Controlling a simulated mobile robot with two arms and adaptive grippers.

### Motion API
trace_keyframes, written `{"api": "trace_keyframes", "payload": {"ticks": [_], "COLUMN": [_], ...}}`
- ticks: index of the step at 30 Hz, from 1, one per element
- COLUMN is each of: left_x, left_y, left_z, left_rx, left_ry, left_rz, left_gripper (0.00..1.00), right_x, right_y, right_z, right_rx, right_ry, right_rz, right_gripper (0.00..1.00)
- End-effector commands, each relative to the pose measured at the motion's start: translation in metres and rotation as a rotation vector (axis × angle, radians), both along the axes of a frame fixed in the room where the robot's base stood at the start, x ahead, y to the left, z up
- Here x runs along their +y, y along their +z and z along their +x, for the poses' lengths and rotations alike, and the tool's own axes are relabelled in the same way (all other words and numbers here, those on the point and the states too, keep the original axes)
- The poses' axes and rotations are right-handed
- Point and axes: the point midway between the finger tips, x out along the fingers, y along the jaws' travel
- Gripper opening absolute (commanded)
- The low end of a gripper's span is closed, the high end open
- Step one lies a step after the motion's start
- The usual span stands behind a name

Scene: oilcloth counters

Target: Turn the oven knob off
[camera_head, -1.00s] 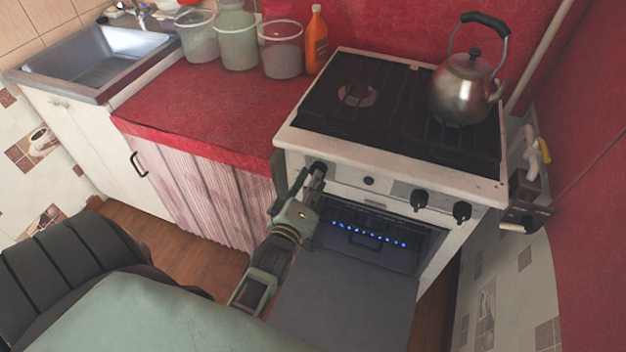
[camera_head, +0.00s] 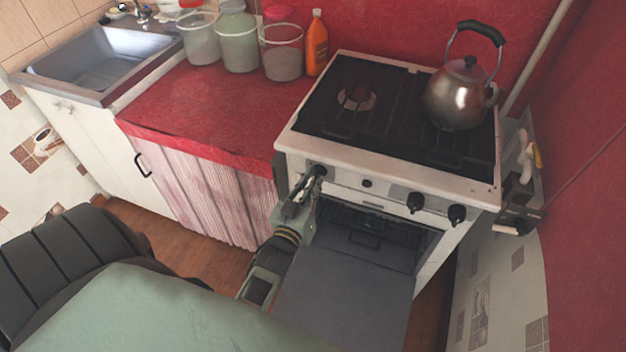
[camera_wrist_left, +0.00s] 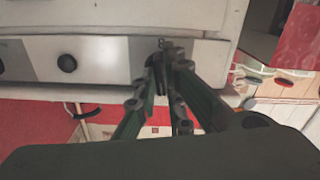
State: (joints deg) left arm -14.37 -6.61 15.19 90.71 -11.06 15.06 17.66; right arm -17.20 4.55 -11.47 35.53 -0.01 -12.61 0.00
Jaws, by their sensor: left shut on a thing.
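The white stove (camera_head: 350,157) stands with its oven door (camera_head: 345,300) folded down. The oven inside (camera_head: 370,228) is dark, with no blue flames showing. My left gripper (camera_head: 311,180) is at the leftmost knob (camera_head: 319,170) on the front panel, shut on it. In the left wrist view the fingertips (camera_wrist_left: 168,52) meet at the panel and mostly hide the knob between them. My right gripper is not in view.
Two other black knobs (camera_head: 415,202) (camera_head: 457,214) sit at the panel's right. A small black button (camera_head: 367,183) is near its middle. A metal kettle (camera_head: 458,98) stands on the hob. Jars and an orange bottle (camera_head: 317,45) stand on the red counter (camera_head: 215,110).

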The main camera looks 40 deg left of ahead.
Motion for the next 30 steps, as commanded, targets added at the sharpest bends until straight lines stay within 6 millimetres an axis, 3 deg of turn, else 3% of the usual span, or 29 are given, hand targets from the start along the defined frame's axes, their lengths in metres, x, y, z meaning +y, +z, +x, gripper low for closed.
{"api": "trace_keyframes", "payload": {"ticks": [12,27,28,30], "left_x": [0.0002,0.0002,0.0002,0.0002], "left_y": [-0.0009,-0.0013,-0.0013,-0.0012], "left_z": [-0.0003,-0.0004,-0.0005,-0.0004], "left_rx": [0.04,0.046,0.046,0.045], "left_ry": [0.001,0.001,0.001,0.0], "left_rz": [0.159,0.177,0.177,0.176], "left_gripper": [0.0,0.0,0.11,0.17], "right_x": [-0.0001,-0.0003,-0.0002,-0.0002], "right_y": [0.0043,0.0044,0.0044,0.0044], "right_z": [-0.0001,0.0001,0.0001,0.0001], "right_rx": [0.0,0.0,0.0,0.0], "right_ry": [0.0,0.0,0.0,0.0], "right_rz": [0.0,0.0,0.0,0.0], "right_gripper": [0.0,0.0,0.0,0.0]}}
